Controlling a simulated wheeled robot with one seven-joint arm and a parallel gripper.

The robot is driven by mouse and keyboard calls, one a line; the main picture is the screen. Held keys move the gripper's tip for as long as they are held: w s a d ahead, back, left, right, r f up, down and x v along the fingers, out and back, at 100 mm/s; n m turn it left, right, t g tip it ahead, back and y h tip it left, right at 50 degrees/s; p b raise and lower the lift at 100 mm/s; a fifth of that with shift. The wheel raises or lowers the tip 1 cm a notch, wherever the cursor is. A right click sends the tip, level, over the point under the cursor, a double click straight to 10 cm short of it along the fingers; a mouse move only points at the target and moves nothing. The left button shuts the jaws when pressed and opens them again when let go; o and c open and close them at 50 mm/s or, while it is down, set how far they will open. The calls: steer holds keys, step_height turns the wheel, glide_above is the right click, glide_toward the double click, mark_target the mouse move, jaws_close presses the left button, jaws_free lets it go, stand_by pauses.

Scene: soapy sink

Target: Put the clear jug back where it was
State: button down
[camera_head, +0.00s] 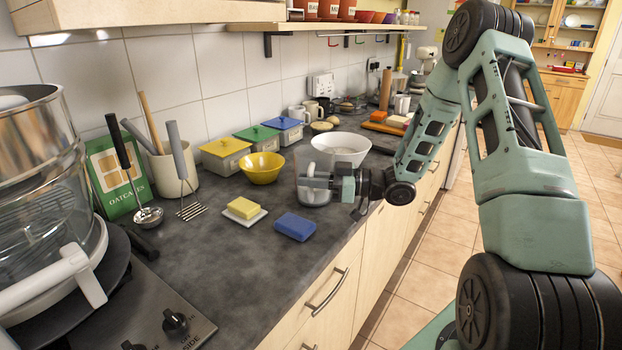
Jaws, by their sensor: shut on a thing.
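The clear jug (316,198) is a see-through grey vessel near the front edge of the dark worktop, in front of the white bowl. My gripper (314,178) reaches in from the right and is shut on the jug. The gripper's fingers hide part of the jug's upper side. The jug looks about upright. I cannot tell whether its base touches the worktop.
A white bowl (341,148) stands just behind the jug, and a yellow bowl (261,169) stands to its left.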

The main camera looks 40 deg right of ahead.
steer(key=c, duration=1.4)
jaws_free()
steer(key=shift+d+f, duration=0.1)
steer(key=shift+f, duration=0.1)
steer(key=shift+f, duration=0.1)
steer(key=shift+f+b, duration=0.2)
steer(key=shift+b, duration=0.2)
steer(key=b+v, duration=0.3)
steer(key=v, duration=1.4)
steer(key=shift+s, duration=0.45)
steer(key=shift+r, duration=0.15)
